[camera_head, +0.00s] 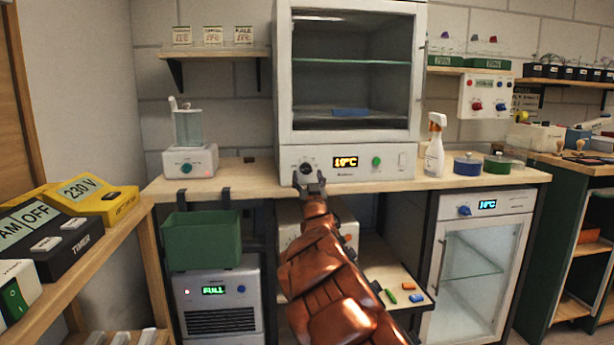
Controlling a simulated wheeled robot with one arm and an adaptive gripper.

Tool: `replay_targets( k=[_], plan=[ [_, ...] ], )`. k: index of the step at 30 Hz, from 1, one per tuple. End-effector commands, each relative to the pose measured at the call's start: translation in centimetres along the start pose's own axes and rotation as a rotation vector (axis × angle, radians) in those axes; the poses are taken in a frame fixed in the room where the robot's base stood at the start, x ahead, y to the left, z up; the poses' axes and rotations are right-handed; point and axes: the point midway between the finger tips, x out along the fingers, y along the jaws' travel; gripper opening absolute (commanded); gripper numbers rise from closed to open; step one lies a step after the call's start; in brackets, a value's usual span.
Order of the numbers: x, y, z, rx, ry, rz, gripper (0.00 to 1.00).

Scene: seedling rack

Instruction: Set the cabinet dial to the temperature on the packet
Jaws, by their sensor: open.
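The large white cabinet (418,95) with a glass front stands on the bench. Its dial (307,165) is at the left of its lower panel, beside an amber display (345,162) whose first digit is hard to read; it ends in 0°C. My gripper (309,183) is open and empty, with its fingertips just below the dial; I cannot tell whether they touch the panel. Seed packets stand on the upper left shelf: a left one (182,35), a middle one (213,35) and a right one (243,35) that seems to read KALE. Their small print is unreadable.
A green button (376,161) and white switch (402,160) share the panel. A spray bottle (434,145) stands right of the cabinet, a small device (190,160) left. A smaller cabinet (530,215) with a blue knob (464,211) is below right. A green bin (203,241) hangs below left.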

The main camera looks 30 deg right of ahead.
Motion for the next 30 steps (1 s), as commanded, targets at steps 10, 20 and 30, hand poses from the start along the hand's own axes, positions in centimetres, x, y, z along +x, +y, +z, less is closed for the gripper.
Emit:
replay_targets(
  k=[10,20,30],
  plan=[
    [2.0,0.1,0.0,0.0,0.0,0.001,0.63],
    [2.3,0.1,0.0,0.0,-0.002,0.001,0.63],
    [2.3,0.1,0.0,0.0,-0.002,0.001,0.4]
  ],
)
